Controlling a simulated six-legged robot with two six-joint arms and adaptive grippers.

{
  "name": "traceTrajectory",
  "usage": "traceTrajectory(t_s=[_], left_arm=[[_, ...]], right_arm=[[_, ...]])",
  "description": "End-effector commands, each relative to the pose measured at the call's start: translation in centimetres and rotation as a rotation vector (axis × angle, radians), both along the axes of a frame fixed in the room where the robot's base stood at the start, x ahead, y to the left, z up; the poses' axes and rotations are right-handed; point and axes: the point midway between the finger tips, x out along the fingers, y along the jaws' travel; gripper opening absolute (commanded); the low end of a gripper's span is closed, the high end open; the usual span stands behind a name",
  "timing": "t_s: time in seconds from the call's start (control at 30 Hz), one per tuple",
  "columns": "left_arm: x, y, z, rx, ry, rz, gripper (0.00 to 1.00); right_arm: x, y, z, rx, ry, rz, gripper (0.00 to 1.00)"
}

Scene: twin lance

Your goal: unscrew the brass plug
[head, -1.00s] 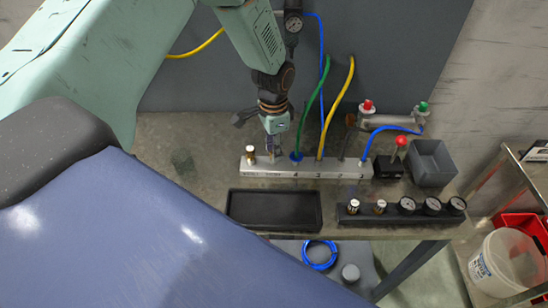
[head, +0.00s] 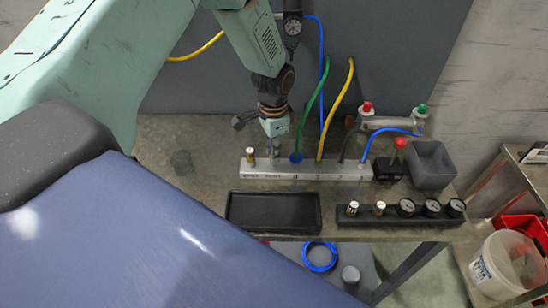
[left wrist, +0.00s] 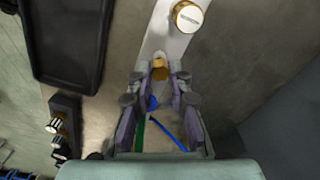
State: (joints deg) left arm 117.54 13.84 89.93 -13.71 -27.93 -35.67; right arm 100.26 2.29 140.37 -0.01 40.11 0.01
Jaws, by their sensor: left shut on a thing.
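The grey manifold bar (head: 305,176) lies on the bench with hoses rising from it. My left gripper (head: 273,151) points down over the bar, just left of the blue-collared green hose. In the left wrist view my left gripper (left wrist: 159,82) has its fingers shut on the brass plug (left wrist: 160,71), whose top shows between the fingertips at the bar. In the head view the fingers hide the plug. A separate brass fitting with a pale cap (head: 250,154) stands at the bar's left end, apart from the gripper; it also shows in the left wrist view (left wrist: 187,17).
An empty black tray (head: 274,226) lies in front of the bar. A black rack (head: 352,220) with brass-and-white fittings and gauges stands to its right. A grey bin (head: 431,165) and red-knobbed valve (head: 400,144) are at the right. Hoses rise close beside my gripper.

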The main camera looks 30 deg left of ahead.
Motion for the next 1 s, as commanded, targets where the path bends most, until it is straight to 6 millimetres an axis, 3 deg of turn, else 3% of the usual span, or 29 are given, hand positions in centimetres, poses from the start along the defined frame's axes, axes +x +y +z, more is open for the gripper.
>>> traceTrajectory(t_s=[0.73,1.0], left_arm=[[0.6,0.2,0.8,-0.001,-0.020,0.886,0.00],[0.7,0.2,0.6,-0.005,-0.022,1.195,0.00]], right_arm=[[0.0,0.0,6.1,0.000,0.000,0.000,0.53],[0.0,0.0,6.0,0.000,0.000,0.000,0.53]])
